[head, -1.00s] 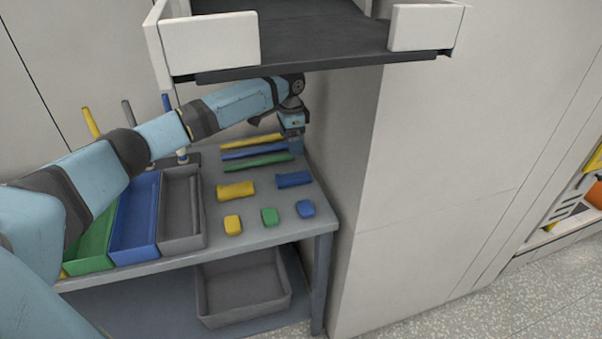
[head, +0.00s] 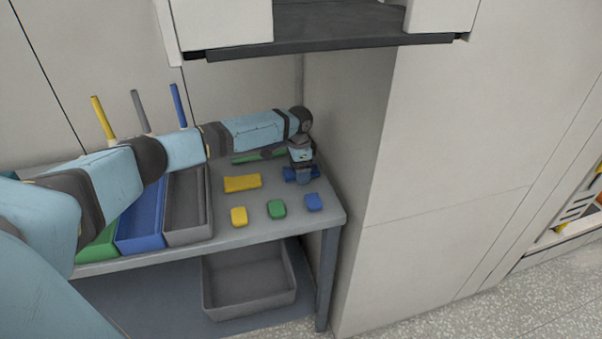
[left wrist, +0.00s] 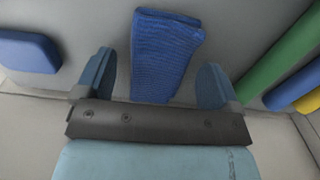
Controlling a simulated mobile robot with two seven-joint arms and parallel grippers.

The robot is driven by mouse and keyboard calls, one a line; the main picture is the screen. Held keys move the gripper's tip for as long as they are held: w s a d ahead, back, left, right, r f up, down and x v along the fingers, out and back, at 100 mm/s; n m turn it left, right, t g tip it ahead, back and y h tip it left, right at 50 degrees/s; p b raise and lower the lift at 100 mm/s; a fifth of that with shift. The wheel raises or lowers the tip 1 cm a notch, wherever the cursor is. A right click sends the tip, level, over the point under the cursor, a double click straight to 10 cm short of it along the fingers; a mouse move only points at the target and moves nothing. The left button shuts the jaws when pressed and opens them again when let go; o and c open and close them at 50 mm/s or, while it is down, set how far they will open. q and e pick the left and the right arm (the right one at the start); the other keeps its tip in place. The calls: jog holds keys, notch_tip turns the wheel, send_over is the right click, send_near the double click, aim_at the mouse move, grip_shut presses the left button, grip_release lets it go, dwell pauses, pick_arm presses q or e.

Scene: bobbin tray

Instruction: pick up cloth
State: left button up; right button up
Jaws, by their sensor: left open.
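A folded blue cloth (left wrist: 164,55) lies on the table, between the two open fingers of my left gripper (left wrist: 155,85) in the left wrist view. In the head view the left gripper (head: 304,178) is over the blue cloth (head: 289,174) and hides part of it. A gap shows between each finger and the cloth. A folded yellow cloth (head: 242,183) lies to the left. My right gripper is in neither view.
Yellow (head: 239,216), green (head: 276,209) and blue (head: 314,202) blocks lie near the table's front edge. Green, blue and grey bins (head: 188,240) stand at left. A green rod (head: 250,157) lies behind. A wall panel (head: 365,150) closes the right side.

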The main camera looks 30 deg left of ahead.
pick_arm(q)
jog(key=shift+f, duration=0.1)
jog(key=c, duration=1.1)
jog(key=shift+o, duration=0.2)
notch_tip(320, 180, up, 20)
jog(key=p, duration=0.2)
